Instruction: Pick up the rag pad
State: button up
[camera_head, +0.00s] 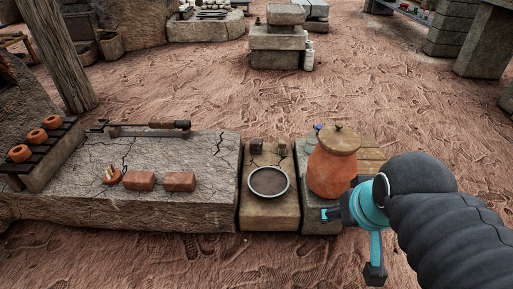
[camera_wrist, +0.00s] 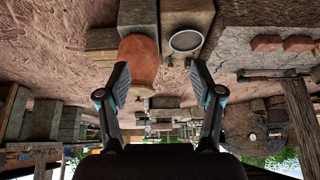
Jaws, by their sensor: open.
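I cannot make out a rag pad for certain. Two small dark pieces, one at the left (camera_head: 256,146) and one at the right (camera_head: 282,149), lie behind the round dish in the head view; they are too small to identify. My gripper (camera_head: 352,243) is at the right, in front of the lidded clay jar (camera_head: 331,165). In the wrist view, which is upside down, my gripper (camera_wrist: 160,88) has its fingers spread wide, with nothing held between them. The jar also shows there (camera_wrist: 139,58).
The grey-rimmed dish (camera_head: 286,182) sits on a pale block left of the jar. Clay rings (camera_head: 37,136) sit on a rack at far left. Open dirt lies in front.

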aim_at(255, 144)
jog(key=k, duration=0.55)
jog(key=u, duration=0.7)
jog(key=i, duration=1.7)
jog(key=z, duration=0.7)
